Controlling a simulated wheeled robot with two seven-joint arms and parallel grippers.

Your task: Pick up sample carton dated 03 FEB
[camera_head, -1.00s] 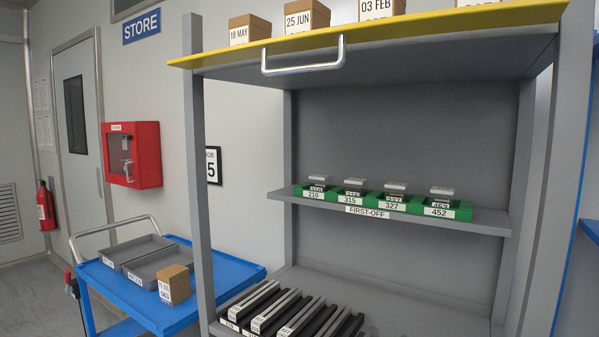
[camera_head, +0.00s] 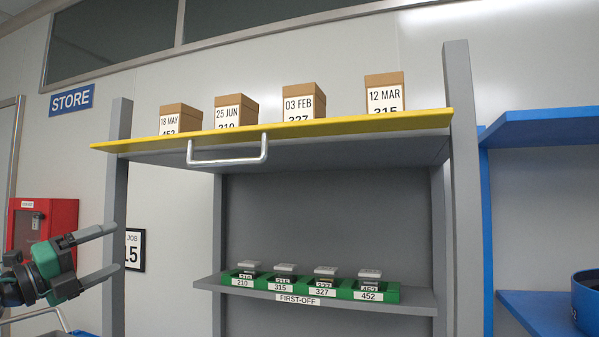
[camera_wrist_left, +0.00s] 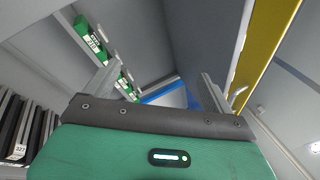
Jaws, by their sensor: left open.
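The carton dated 03 FEB (camera_head: 304,103) stands upright on the yellow top shelf (camera_head: 340,126), third from the left in the head view. It is brown with a white label whose lower number reads 327, partly cut off by the shelf edge. Cartons dated 18 MAY (camera_head: 180,119) and 25 JUN (camera_head: 235,113) stand to its left, and 12 MAR (camera_head: 385,94) to its right. My left gripper (camera_head: 112,250) is open and empty, left of the rack and well below the top shelf. My right gripper is not in view.
A metal handle (camera_head: 228,160) hangs from the yellow shelf's front. Below, a grey shelf (camera_head: 418,299) holds several green holders labelled FIRST-OFF. A grey upright (camera_head: 117,190) stands beside my left gripper. A blue shelf unit (camera_head: 545,127) is at the right.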

